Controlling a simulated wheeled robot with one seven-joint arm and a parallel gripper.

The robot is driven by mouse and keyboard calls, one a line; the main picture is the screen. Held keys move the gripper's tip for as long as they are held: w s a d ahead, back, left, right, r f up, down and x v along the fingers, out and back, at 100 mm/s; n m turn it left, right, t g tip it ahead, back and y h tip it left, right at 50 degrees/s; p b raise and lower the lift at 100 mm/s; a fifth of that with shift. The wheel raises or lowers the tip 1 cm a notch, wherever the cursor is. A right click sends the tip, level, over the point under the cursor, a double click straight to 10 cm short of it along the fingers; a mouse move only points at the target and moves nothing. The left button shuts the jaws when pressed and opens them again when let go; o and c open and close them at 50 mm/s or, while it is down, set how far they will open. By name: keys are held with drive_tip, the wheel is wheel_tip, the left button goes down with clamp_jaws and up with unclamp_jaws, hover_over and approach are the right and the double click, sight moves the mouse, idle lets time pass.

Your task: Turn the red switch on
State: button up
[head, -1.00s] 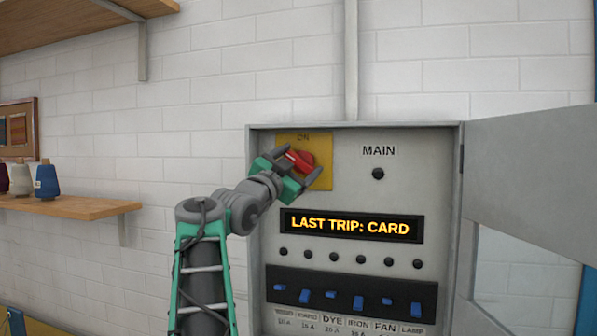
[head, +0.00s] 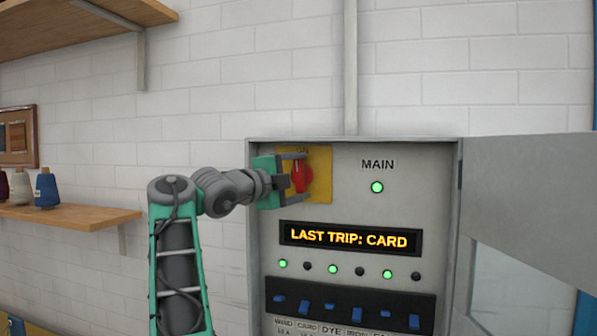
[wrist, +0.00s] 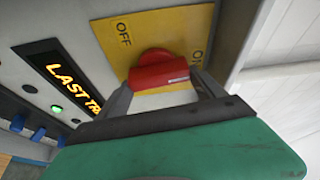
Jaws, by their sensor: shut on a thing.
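The red switch (head: 304,177) is a rotary knob on a yellow plate (head: 322,160) at the top left of the grey panel. In the head view its handle stands upright. My gripper (head: 297,173) is shut on the handle, one finger above and one below. In the wrist view the red switch (wrist: 158,72) sits between the two fingers, its white mark toward the partly hidden ON label; OFF is readable at upper left. The MAIN lamp (head: 377,187) glows green.
The display (head: 350,238) reads LAST TRIP: CARD. Below it is a lamp row, some lit green, and several blue breaker levers (head: 330,307). The open cabinet door (head: 530,200) stands at the right. A shelf (head: 70,216) with yarn cones is at the left.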

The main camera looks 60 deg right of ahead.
drive_tip(key=shift+m+y+p, duration=0.3)
drive_tip(key=shift+m, duration=0.2)
drive_tip(key=o, duration=1.4)
drive_tip(key=shift+c, duration=0.2)
drive_tip(key=b+v, duration=0.1)
drive_tip(key=v, duration=0.6)
drive_tip(key=shift+a+b, duration=0.4)
drive_tip(key=shift+w, duration=0.1)
